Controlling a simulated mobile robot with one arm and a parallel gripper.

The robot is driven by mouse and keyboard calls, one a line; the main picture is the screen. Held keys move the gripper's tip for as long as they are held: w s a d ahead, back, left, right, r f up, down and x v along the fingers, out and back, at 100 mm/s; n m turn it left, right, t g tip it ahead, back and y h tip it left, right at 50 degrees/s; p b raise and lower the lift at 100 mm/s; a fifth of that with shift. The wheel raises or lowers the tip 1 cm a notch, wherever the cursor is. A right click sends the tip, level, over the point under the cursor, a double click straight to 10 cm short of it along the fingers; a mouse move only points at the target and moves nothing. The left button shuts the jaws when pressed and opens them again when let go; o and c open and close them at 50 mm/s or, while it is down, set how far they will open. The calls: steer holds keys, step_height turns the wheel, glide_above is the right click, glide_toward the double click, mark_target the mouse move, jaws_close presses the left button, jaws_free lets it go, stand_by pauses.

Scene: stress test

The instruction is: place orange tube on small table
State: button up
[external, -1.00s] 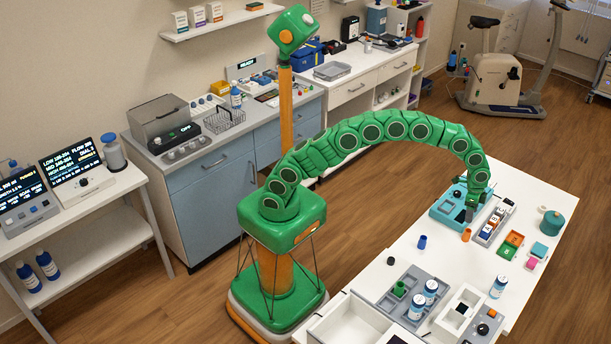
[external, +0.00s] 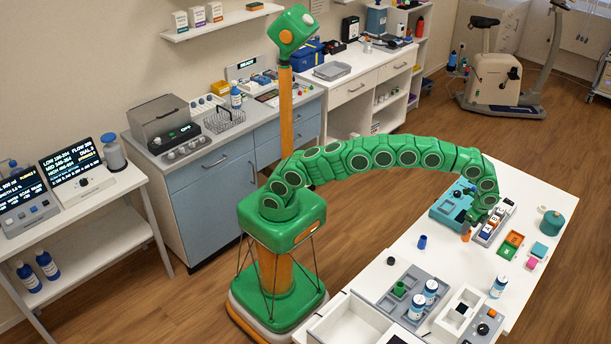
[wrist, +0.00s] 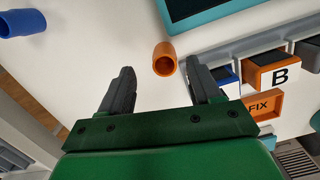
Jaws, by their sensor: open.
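My gripper (external: 470,222) is low over the table, right at the tube in the external view. In the wrist view my gripper (wrist: 160,82) has its two dark fingers spread wide with nothing between them. I cannot tell which surface is the small table.
A blue tube (external: 422,242) stands to the left. A rack of labelled bins (external: 492,228) is close on the right, with an orange tray (external: 511,244) beyond. The teal device (external: 452,205) lies behind. Bare tabletop is left of the tube.

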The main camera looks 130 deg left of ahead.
steer(key=shift+s+a+f, duration=0.1)
steer(key=shift+a+f, duration=0.1)
steer(key=shift+f, duration=1.2)
steer(key=shift+s+a+f, duration=0.1)
steer(key=shift+a+f, duration=0.05)
steer(key=shift+f, duration=1.25)
steer(key=c, duration=1.2)
steer(key=shift+o, duration=0.2)
steer(key=shift+r, duration=1.35)
steer(key=shift+s+d+r, duration=0.25)
steer(key=shift+s+r, duration=0.05)
steer(key=shift+r, duration=0.25)
steer(key=shift+s+d+r, duration=0.2)
steer(key=shift+s+r, duration=0.1)
steer(key=shift+r, duration=0.2)
steer(key=shift+s+d+r, duration=3.4)
steer(key=shift+s+r, duration=0.7)
steer(key=shift+s, duration=1.15)
steer(key=w+d+r, duration=0.3)
steer(key=d, duration=0.9)
steer(key=w+d+r+n, duration=0.1)
steer(key=w+d+r, duration=0.2)
steer(key=d, duration=0.9)
steer(key=w+d+r+n, duration=0.1)
steer(key=w+d+r, duration=0.2)
steer(key=d, duration=1)
steer(key=shift+w+r, duration=0.15)
steer(key=shift+w, duration=1)
